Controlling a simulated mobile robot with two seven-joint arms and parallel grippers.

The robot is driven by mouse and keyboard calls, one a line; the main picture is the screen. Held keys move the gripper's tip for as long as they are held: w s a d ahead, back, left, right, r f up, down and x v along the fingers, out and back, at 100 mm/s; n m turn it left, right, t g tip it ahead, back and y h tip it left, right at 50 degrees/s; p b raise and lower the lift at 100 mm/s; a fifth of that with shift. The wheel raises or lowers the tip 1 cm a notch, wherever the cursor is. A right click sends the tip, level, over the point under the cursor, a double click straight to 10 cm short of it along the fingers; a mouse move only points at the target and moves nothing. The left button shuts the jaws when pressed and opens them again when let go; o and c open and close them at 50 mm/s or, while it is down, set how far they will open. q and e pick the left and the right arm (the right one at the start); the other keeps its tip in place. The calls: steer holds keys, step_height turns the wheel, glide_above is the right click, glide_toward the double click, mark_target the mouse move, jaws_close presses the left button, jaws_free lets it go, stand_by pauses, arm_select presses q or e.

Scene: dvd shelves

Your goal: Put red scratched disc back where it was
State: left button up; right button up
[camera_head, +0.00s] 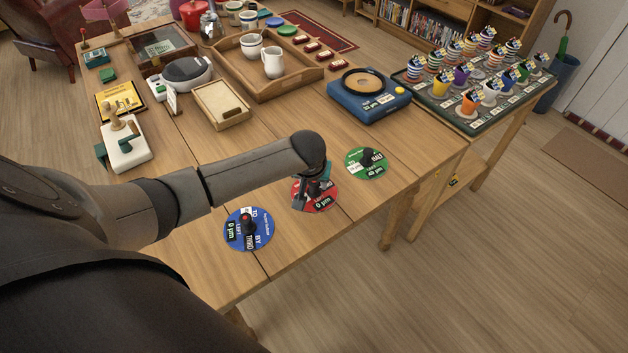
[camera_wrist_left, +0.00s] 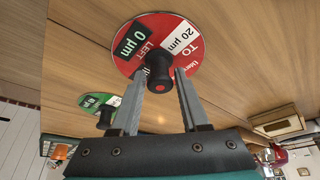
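The red disc (camera_head: 318,203) lies on the wooden table between a blue disc (camera_head: 248,229) and a green disc (camera_head: 367,163). It carries white and dark labels and a black knob. My left gripper (camera_head: 316,185) is right over it and hides part of it. In the left wrist view the red disc (camera_wrist_left: 150,38) and its knob (camera_wrist_left: 159,72) show, with the two fingers of my gripper (camera_wrist_left: 160,74) apart on either side of the knob. Small gaps seem to show beside the knob. Scratches cannot be made out. My right gripper is not in view.
A blue device (camera_head: 369,95) with a round orange-brown top stands farther back on the table. A wooden tray (camera_head: 262,85) with white vessels and a grey round device (camera_head: 187,72) are at the back left. A rack of striped and coloured cups (camera_head: 470,112) stands at right.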

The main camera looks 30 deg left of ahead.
arm_select(q)
steer(key=shift+o, duration=1.3)
steer(key=p+v, duration=0.4)
steer(key=v, duration=0.8)
steer(key=shift+r, duration=0.15)
